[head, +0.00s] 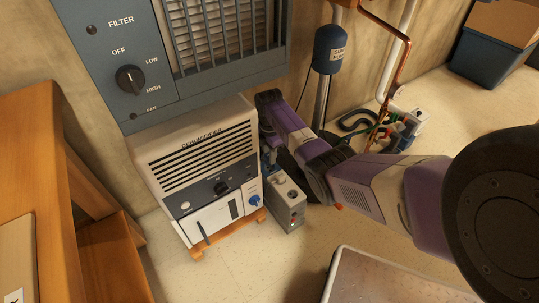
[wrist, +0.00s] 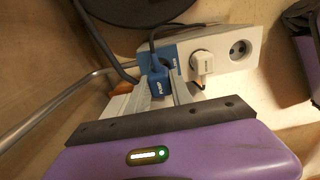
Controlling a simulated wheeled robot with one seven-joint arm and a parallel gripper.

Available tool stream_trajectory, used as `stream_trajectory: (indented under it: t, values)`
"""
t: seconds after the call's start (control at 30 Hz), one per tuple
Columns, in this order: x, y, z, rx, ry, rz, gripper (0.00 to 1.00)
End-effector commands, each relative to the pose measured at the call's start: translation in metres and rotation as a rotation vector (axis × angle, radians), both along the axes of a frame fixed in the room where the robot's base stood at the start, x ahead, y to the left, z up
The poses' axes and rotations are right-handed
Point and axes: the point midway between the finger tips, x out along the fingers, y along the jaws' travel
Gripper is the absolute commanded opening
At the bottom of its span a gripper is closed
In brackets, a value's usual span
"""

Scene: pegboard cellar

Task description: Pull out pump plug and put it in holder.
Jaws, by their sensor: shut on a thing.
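The blue pump plug (wrist: 158,86), lettered on its face, sits between the two fingers of my gripper (wrist: 160,78) in the wrist view. My gripper is shut on it. A dark cord runs from the plug. The plug is right at the blue-marked end of a pale socket box (wrist: 226,58); I cannot tell how far it is seated. A white plug (wrist: 203,63) sits beside it, and a bare socket (wrist: 240,50) is at the right. In the head view the box (head: 286,206) stands right of the dehumidifier, and my arm partly hides the plug area. I cannot make out the holder.
The dehumidifier (head: 201,170) stands close left of the box, under a filter unit (head: 125,60). A blue sump pump tank (head: 332,49) and copper pipe are behind. A flat metal-topped platform (head: 390,284) lies in front. Some floor between is clear.

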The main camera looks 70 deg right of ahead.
Motion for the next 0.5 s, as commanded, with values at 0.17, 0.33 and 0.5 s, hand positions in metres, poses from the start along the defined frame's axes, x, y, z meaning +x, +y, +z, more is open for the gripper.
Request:
stream_trajectory:
  t: [0.17,0.33,0.5]
  values:
    - [0.0003,-0.0002,-0.0025,-0.001,-0.001,0.0,0.0]
    - [0.0003,-0.0002,-0.0047,0.0,0.0,0.0,0.0]
    - [0.0003,-0.0002,-0.005,0.0,0.0,0.0,0.0]
